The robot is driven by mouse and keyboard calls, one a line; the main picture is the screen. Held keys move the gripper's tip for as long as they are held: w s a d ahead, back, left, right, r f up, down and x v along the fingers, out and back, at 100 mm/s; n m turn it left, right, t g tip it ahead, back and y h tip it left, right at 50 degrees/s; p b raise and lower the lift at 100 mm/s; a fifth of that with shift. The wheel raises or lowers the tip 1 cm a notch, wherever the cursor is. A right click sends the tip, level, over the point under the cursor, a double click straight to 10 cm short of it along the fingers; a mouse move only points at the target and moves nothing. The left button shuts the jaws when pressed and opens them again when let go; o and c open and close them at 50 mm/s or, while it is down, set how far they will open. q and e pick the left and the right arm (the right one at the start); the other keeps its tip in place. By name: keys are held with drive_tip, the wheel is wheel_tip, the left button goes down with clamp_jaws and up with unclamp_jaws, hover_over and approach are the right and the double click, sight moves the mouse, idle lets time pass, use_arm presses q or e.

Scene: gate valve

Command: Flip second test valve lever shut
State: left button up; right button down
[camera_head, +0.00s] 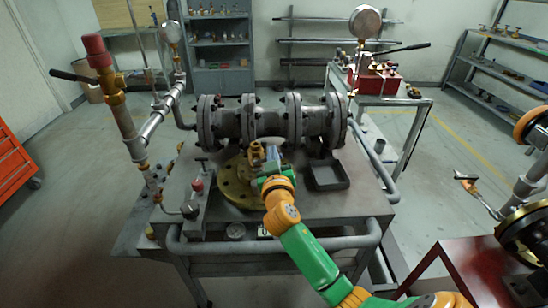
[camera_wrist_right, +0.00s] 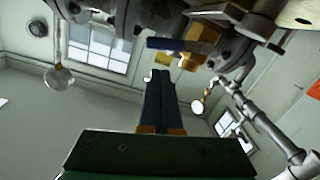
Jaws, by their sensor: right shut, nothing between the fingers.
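The gate valve (camera_head: 270,122) is a grey flanged body lying across the bench. A small brass test valve (camera_head: 256,151) sits at its front, just beyond my right gripper (camera_head: 270,163). In the right wrist view, the brass valve body (camera_wrist_right: 203,42) carries a flat blue lever (camera_wrist_right: 170,44), which lies roughly crosswise in the picture. My right gripper's dark fingers (camera_wrist_right: 160,78) are together and empty, pointing toward the lever with a small apparent gap. I cannot tell whether they touch it. My left gripper is not in view.
A small red-capped fitting (camera_head: 197,186) stands left of the flange. A tall pipe with a red top (camera_head: 96,52) rises at left. A red box (camera_head: 377,82) is on a cart behind.

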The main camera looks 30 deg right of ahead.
drive_tip(key=shift+s+d+f, duration=0.1)
drive_tip(key=shift+d+f, duration=0.2)
drive_tip(key=shift+f, duration=0.5)
drive_tip(key=f+m+b, duration=0.1)
drive_tip(key=m+b, duration=0.1)
drive_tip(key=shift+s+d+f+b, duration=0.15)
drive_tip(key=shift+d+f+b, duration=0.05)
drive_tip(key=shift+f+b, duration=0.2)
drive_tip(key=shift+d+m, duration=0.1)
drive_tip(key=shift+m, duration=0.4)
drive_tip(key=shift+r, duration=0.15)
